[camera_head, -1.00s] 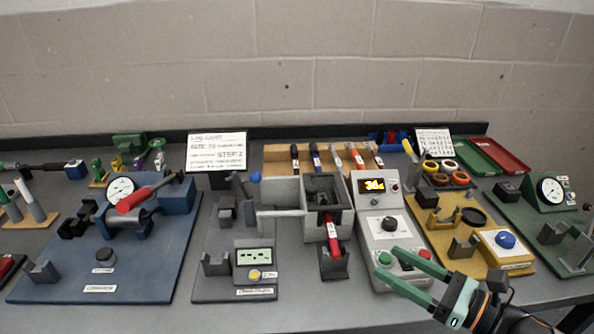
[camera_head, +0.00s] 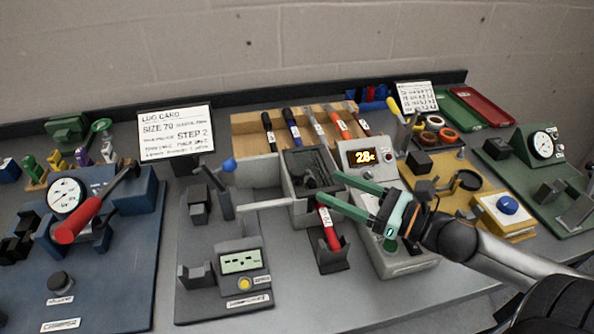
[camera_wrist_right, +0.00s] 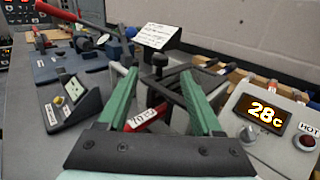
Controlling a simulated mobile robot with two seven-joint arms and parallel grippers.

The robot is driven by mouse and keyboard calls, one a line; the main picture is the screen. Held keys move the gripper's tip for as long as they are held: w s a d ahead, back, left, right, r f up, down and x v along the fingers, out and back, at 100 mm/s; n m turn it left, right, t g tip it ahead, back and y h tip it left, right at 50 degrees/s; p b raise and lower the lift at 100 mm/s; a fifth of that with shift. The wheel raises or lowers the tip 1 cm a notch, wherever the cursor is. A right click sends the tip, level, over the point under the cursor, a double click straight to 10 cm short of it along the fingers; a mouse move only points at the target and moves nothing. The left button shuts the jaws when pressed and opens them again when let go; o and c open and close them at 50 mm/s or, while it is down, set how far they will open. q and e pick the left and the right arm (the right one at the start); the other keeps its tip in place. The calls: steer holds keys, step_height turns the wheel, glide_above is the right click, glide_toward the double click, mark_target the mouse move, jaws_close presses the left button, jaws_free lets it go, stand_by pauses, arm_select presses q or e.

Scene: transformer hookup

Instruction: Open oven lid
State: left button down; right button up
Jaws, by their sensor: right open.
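The oven looks to be the grey box (camera_head: 297,212) at the middle of the bench, with a dark slatted top or interior (camera_head: 312,170). I cannot tell which part is its lid. My left gripper is out of view.
A red-handled tool (camera_head: 328,226) tagged 70 sits in a dark stand in front of the box. A blue-tipped lever (camera_head: 227,180) rises at the left. Several tools lie in a wooden rack (camera_head: 243,140) behind. The digital meter (camera_head: 240,262) stands front left.

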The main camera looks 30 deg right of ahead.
mark_target(304, 175)
steer(key=shift+x, duration=4.5)
steer(key=shift+c, duration=0.4)
jaws_close()
